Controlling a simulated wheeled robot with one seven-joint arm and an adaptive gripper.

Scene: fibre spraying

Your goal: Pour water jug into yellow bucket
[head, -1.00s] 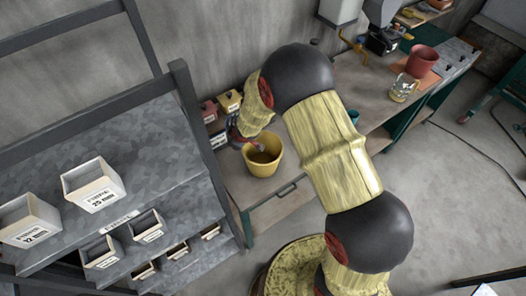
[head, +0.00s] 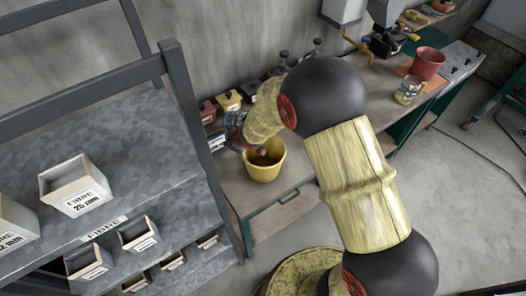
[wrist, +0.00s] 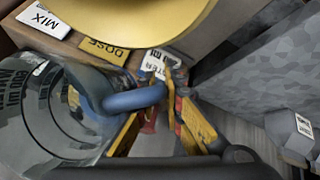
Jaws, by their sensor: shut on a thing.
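The yellow bucket (head: 264,172) stands on the bench in the head view, with a small greyish object showing at its opening. Its yellow curved side (wrist: 150,18) fills the top of the wrist view. A clear jug (wrist: 40,115) with dark lettering and a blue handle (wrist: 132,98) lies at the left of the wrist view. My gripper (wrist: 160,118), with yellow fingers, is shut on the jug's handle. In the head view my gripper (head: 238,128) is just behind and left of the bucket, partly hidden by my arm. The jug's tilt and water level cannot be told.
A metal shelf (head: 130,190) with several labelled fibre bins stands close on the left. Small boxes (head: 229,100) line the wall behind the bucket. A red pot (head: 428,63) and a glass beaker (head: 409,90) stand on the right of the bench.

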